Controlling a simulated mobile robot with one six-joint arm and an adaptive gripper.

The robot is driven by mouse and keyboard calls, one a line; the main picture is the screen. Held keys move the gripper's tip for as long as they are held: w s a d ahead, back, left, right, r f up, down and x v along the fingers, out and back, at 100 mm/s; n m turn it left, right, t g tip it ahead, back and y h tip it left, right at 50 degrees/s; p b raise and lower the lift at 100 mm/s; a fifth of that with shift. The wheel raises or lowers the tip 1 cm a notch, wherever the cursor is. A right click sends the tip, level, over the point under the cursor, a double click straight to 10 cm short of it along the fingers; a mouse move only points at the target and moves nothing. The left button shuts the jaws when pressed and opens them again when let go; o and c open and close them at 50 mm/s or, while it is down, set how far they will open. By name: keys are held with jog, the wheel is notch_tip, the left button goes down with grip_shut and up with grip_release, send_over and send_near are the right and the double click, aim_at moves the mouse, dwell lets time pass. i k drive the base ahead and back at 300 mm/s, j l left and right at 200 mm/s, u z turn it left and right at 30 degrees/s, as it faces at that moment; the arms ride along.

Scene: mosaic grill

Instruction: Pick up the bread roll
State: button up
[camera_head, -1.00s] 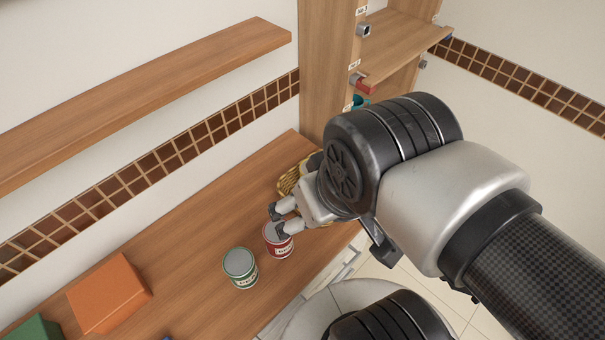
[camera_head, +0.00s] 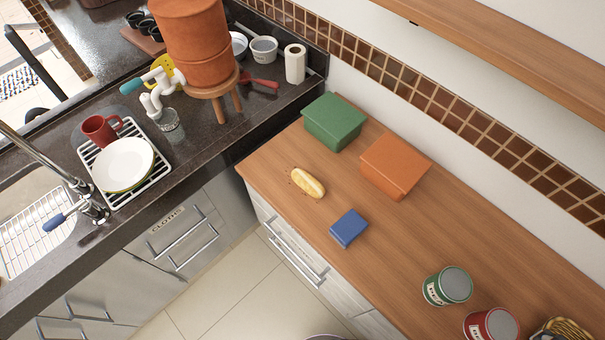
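The bread roll (camera_head: 308,182) is a small pale yellow oblong loaf. It lies on the wooden counter (camera_head: 400,240) near its front left edge, with a few dark specks beside it. Nothing touches it. My gripper is out of this view now, so its state does not show.
A blue box (camera_head: 348,228), a green box (camera_head: 334,121) and an orange box (camera_head: 395,166) stand around the roll. A green can (camera_head: 448,286), a red can (camera_head: 490,325) and a basket (camera_head: 563,330) are further right. A wooden shelf (camera_head: 520,45) overhangs at the upper right.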

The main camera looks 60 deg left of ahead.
aim_at(304, 180)
jog(key=u, duration=2.25)
jog(key=i+j+z, duration=0.3)
jog(key=j+z, duration=0.3)
jog(key=i+j+z, duration=0.25)
jog(key=j, duration=0.15)
jog(key=j+z, duration=0.3)
